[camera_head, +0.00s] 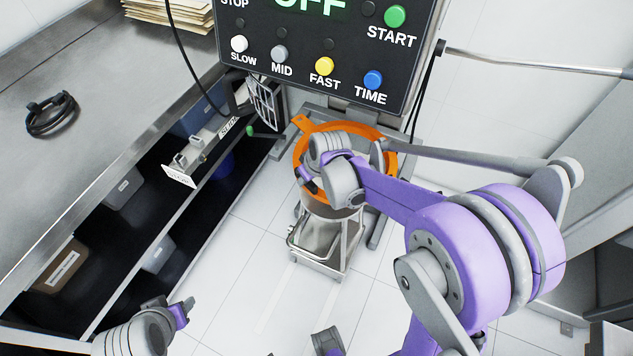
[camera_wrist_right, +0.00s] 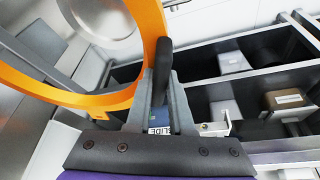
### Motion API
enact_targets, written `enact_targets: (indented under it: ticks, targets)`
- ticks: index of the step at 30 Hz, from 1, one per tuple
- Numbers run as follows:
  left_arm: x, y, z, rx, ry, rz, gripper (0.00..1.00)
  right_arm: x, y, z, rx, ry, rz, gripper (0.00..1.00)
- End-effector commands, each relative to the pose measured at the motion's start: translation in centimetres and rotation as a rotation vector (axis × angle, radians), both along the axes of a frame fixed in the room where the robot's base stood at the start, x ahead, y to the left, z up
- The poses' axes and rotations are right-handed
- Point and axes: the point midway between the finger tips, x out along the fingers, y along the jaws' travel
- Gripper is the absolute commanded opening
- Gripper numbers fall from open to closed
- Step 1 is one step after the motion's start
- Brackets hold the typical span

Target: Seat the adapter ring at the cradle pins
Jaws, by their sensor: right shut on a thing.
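In the head view my right wrist covers the ring's near part. I cannot tell whether the ring touches anything beneath it. I cannot make out the cradle pins. My left gripper (camera_head: 184,309) is low at the bottom left, away from the ring; its jaw opening is unclear.
The mixer's control panel (camera_head: 320,45) reads OFF behind the ring. A steel bench (camera_head: 100,120) at left carries a black cable coil (camera_head: 50,114), with bins on shelves below. A grey bar (camera_head: 540,62) extends at right. The tiled floor is clear between bench and bowl.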

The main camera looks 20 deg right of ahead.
Motion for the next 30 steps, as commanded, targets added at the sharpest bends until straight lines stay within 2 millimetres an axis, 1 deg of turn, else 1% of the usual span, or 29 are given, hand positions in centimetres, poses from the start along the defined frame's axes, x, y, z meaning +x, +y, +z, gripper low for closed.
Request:
enact_targets:
  ticks: [1,3,7,12,16,26,30]
  targets:
    - [-0.3,0.0,-1.2,0.0,0.005,0.0,0.5,-0.4,-0.6,-1.2,0.0,0.002,0.057,0.0]
    - [-0.5,0.0,-1.9,0.0,0.008,0.0,0.5,-0.7,-1.1,-1.9,0.0,0.0,0.147,0.0]
    - [-0.7,0.0,-3.0,0.0,0.012,0.0,0.5,-1.1,-1.7,-2.8,-0.001,-0.001,0.297,0.0]
    - [-0.8,0.0,-3.7,0.0,0.015,0.0,0.5,-1.3,-2.2,-3.3,-0.001,-0.004,0.415,0.0]
    - [-0.8,0.0,-3.7,0.0,0.015,0.0,0.5,-1.4,-2.2,-3.3,-0.002,-0.003,0.441,0.0]
    - [-0.8,0.0,-3.7,0.0,0.015,0.0,0.5,-1.4,-2.2,-3.2,-0.005,-0.006,0.444,0.0]
    - [-0.8,0.0,-4.0,0.0,0.016,0.0,0.5,-1.4,-2.3,-3.6,-0.006,-0.007,0.444,0.0]
